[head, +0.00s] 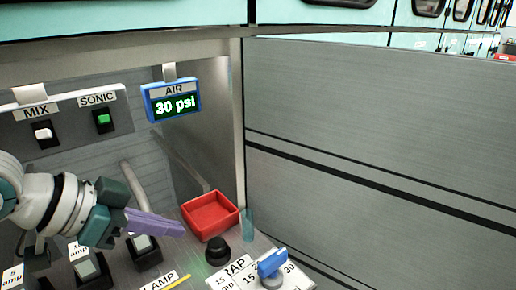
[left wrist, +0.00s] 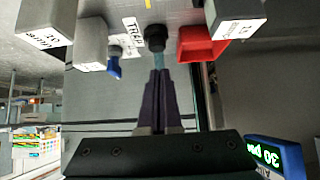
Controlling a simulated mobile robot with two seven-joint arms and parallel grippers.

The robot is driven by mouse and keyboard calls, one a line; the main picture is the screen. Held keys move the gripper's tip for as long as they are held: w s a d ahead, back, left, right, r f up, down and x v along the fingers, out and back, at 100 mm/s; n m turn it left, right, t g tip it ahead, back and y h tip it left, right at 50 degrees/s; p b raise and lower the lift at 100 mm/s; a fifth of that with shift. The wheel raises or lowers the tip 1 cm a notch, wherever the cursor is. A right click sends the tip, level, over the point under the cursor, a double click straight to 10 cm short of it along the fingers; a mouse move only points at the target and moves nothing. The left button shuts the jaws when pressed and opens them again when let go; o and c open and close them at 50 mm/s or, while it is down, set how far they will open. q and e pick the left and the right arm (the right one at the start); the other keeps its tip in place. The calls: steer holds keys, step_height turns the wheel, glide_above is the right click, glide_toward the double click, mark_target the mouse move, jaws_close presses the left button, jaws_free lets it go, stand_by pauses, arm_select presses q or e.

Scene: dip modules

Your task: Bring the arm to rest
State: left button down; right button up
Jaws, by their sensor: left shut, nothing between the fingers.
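My left gripper (head: 180,229) comes in from the left in the head view, above the lower control panel. Its purple fingers point right, just left of the red tray (head: 210,215). In the left wrist view its fingers (left wrist: 159,76) are together with nothing between them. There the tips point toward the black knob (left wrist: 155,38); I cannot tell whether they touch it. In the head view the knob (head: 217,250) stands apart from the fingers. My right gripper is in neither view.
A blue display (head: 173,103) labelled AIR reads 30 psi. The MIX switch (head: 45,135) and the green-lit SONIC switch (head: 103,121) are on the back panel. A blue-handled dial (head: 272,265) and lamp buttons (head: 88,269) stand on the lower panel. A grey wall (head: 380,120) bounds the right.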

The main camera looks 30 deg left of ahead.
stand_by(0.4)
arm_select(q)
steer(key=s+d+r+g+p, duration=0.2)
steer(key=s+d+r+p, duration=0.5)
steer(key=d+r+p, duration=0.4)
steer(key=s+r+n+g+y+p, duration=0.3)
steer(key=s+r+p, duration=0.5)
steer(key=r+p, duration=0.45)
step_height(320, 180, up, 36)
steer(key=p, duration=3.5)
steer(key=shift+w+a+r, duration=0.15)
steer(key=shift+w+a, duration=0.1)
steer(key=shift+a, duration=0.15)
